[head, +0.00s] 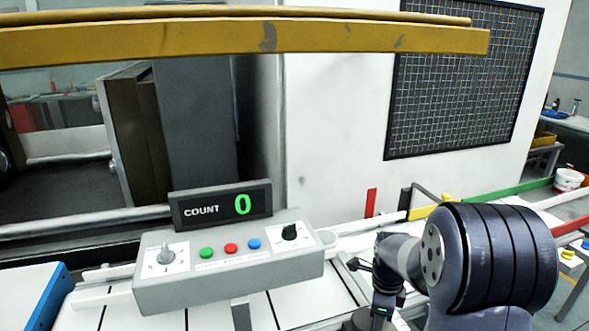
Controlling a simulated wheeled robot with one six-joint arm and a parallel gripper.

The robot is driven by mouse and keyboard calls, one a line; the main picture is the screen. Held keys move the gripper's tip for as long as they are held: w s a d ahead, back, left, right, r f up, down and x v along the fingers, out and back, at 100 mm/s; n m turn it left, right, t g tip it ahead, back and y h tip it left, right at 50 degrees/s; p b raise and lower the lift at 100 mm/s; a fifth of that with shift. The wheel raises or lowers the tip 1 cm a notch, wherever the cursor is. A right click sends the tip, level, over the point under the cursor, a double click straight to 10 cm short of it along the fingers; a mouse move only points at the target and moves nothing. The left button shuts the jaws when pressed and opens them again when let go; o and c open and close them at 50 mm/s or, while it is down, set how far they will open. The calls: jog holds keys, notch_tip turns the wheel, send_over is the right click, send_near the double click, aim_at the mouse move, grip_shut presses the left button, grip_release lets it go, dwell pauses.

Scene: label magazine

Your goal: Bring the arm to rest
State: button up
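My arm reaches in at the lower right of the head view, its large dark ribbed joint nearest the camera. The wrist end, with my gripper (380,296), is low in the picture, right of the control box (230,268). Only small dark parts show there, and the fingers cannot be made out, so open or shut cannot be told. Nothing held can be seen. The grey control box carries a lever, green, red and blue buttons and a black knob.
A yellow beam (240,38) crosses the top of the view. A white machine housing (330,110) with a black mesh panel (462,75) stands behind. White slatted surface (285,306) lies below the box. A blue edge (40,300) is at left, a white bucket (568,180) far right.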

jog(key=shift+w+n, duration=0.1)
jog(key=shift+n, duration=0.4)
